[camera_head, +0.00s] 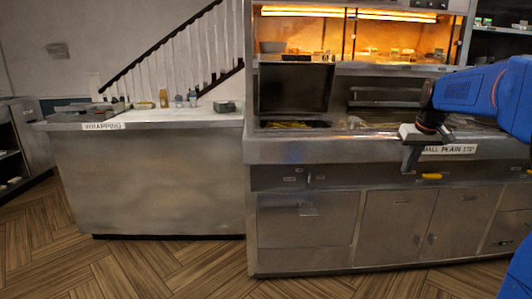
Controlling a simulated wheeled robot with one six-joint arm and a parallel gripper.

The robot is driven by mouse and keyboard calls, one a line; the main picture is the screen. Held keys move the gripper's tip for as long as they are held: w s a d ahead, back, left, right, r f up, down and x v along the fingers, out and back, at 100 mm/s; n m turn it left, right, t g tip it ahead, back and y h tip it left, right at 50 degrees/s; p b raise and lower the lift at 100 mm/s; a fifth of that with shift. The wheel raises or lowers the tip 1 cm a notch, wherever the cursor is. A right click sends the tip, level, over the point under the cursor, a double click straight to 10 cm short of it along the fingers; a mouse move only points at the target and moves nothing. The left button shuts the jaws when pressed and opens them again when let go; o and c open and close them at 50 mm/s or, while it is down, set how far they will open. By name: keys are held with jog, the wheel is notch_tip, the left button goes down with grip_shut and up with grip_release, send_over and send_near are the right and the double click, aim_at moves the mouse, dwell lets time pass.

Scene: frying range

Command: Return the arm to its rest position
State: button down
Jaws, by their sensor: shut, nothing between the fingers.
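My blue arm reaches in from the right edge of the head view. My gripper (410,160) hangs at its end, pointing down in front of the frying range (330,150), near the label on its front edge. The fingers look close together, with nothing visible between them. The gripper overlaps the range's front edge in the picture; I cannot tell whether it touches. The fingertips are small and dark, so fine detail is hard to see.
A wrapping counter (160,180) with bottles and trays stands to the left. A heated display (350,40) glows above the range. A yellow object (431,176) shows at the range front. The wooden floor (150,265) in front is clear.

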jog(key=s+a+f, duration=0.1)
jog(key=s+a, duration=0.7)
jog(key=s, duration=0.3)
jog(key=s+a+f, duration=0.3)
jog(key=s+f, duration=0.2)
jog(key=s, duration=0.4)
jog(key=s+a+f, duration=0.3)
jog(key=s+f, duration=0.1)
jog(key=s, duration=0.5)
jog(key=s+a+f, duration=0.3)
jog(key=s+f, duration=0.2)
jog(key=s, duration=0.4)
jog(key=shift+f+t, duration=0.3)
